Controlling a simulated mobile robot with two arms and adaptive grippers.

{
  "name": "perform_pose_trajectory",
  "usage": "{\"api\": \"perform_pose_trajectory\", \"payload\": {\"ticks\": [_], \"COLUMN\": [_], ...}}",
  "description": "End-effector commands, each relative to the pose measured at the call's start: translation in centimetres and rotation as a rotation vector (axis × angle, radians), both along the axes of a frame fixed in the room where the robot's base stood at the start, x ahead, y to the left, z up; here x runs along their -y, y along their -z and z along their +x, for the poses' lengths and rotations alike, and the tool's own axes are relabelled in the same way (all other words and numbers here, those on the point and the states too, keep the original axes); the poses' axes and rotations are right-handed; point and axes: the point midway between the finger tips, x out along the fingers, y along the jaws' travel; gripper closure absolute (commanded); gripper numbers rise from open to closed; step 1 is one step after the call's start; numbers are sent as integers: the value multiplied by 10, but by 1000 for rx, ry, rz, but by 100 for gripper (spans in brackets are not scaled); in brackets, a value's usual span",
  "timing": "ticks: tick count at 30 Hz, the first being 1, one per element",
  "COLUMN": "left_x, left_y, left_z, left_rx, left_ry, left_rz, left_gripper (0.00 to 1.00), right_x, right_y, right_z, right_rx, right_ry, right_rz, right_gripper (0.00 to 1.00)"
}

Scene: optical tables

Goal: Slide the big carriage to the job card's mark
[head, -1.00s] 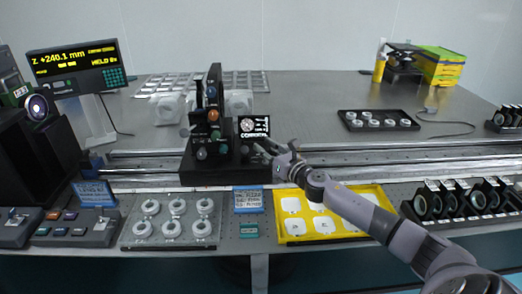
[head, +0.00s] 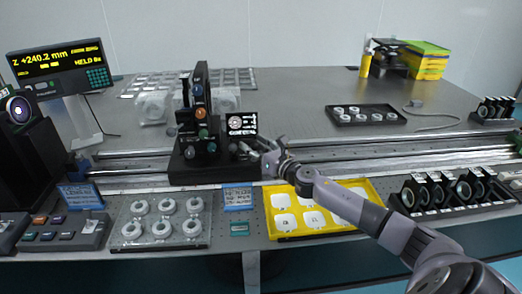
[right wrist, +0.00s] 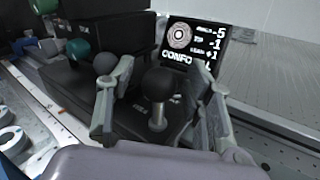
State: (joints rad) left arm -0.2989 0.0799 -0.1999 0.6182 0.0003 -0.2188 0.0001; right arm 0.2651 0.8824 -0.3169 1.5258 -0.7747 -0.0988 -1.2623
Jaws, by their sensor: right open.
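The big carriage (head: 205,170) is a black block on the rail, bearing an upright optics tower (head: 200,105) and a small screen (head: 241,124). A black ball knob (right wrist: 160,84) stands on a metal post on the carriage in the right wrist view. My right gripper (head: 262,156) is at the carriage's right side. In the right wrist view its open fingers (right wrist: 163,92) stand either side of the knob; contact is unclear. The digital readout (head: 57,62) shows Z +240.2 mm. Blue cards (head: 238,197) and (head: 80,195) bear text too small to read. My left gripper is out of view.
The long rail (head: 340,160) runs across the table. In front lie a clear tray of white rings (head: 128,243), a yellow tray (head: 375,190) and a rack of black-mounted lenses (head: 450,190). A black tray (head: 335,121) lies behind the rail.

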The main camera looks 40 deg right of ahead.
Motion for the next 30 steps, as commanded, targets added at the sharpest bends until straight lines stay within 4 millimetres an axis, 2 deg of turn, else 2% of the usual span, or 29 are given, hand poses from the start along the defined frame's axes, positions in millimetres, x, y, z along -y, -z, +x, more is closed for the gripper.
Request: {"api": "perform_pose_trajectory", "payload": {"ticks": [5,21,30], "left_x": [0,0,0], "left_y": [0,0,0], "left_z": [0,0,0], "left_rx": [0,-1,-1], "left_ry": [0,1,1], "left_rz": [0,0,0], "left_gripper": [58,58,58], "right_x": [1,6,8], "right_y": [2,2,1], "right_z": [-16,-93,-116], "right_rx": [-4,-4,-2], "right_ry": [-1,0,1], "right_rz": [-1,0,0], "right_gripper": [53,53,53]}}
